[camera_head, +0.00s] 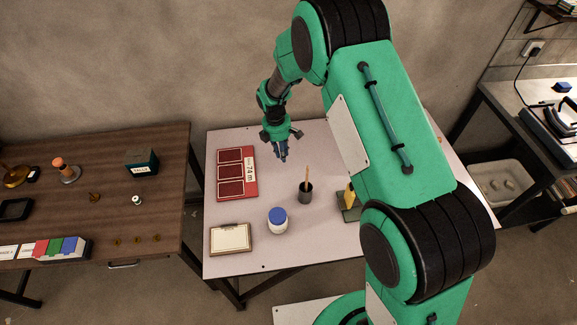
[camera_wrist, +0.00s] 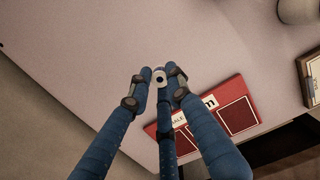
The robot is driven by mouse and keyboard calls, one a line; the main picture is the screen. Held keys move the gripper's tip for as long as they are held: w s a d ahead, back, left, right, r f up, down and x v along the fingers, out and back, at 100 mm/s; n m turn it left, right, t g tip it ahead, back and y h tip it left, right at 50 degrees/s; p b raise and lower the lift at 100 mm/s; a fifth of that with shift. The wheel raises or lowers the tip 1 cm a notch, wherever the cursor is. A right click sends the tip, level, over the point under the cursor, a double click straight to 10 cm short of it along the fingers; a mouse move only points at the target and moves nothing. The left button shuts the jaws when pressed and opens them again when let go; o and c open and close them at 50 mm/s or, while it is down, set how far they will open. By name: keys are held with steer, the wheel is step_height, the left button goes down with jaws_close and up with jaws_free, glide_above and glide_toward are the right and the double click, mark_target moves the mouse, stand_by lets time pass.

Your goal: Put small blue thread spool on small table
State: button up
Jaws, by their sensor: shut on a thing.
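My gripper (camera_head: 281,150) is above the back part of the pale table (camera_head: 325,230), near the red box (camera_head: 237,174). In the wrist view my gripper (camera_wrist: 159,84) has its three blue fingers closed together on a small spool (camera_wrist: 159,76). The spool shows a round white end with a dark hole; its sides are hidden by the fingers, so its blue colour cannot be made out. The spool is not distinct in the head view. The wrist view shows pale tabletop beyond the fingertips and the red box beside them. I cannot tell how high the spool is above the tabletop.
The pale table holds a pencil cup (camera_head: 305,193), a jar with blue lid (camera_head: 278,220), and a clipboard (camera_head: 231,237). Bare tabletop lies between these. A brown table (camera_head: 110,215) with small items stands left. A dark-framed bench (camera_head: 520,110) stands right.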

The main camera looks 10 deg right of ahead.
mark_target(284, 170)
steer(key=shift+f+b, duration=0.35)
steer(key=shift+f, duration=1.5)
steer(key=shift+f+b, duration=0.4)
steer(key=shift+f, duration=1.5)
steer(key=shift+f, duration=0.1)
steer(key=o, duration=0.7)
steer(key=r+p, duration=0.1)
steer(key=r, duration=0.3)
steer(key=r+p, duration=0.1)
steer(key=r, duration=0.3)
steer(key=a+r, duration=0.1)
steer(key=r, duration=0.3)
steer(key=shift+w+a+r+p, duration=0.1)
steer(key=shift+p, duration=0.3)
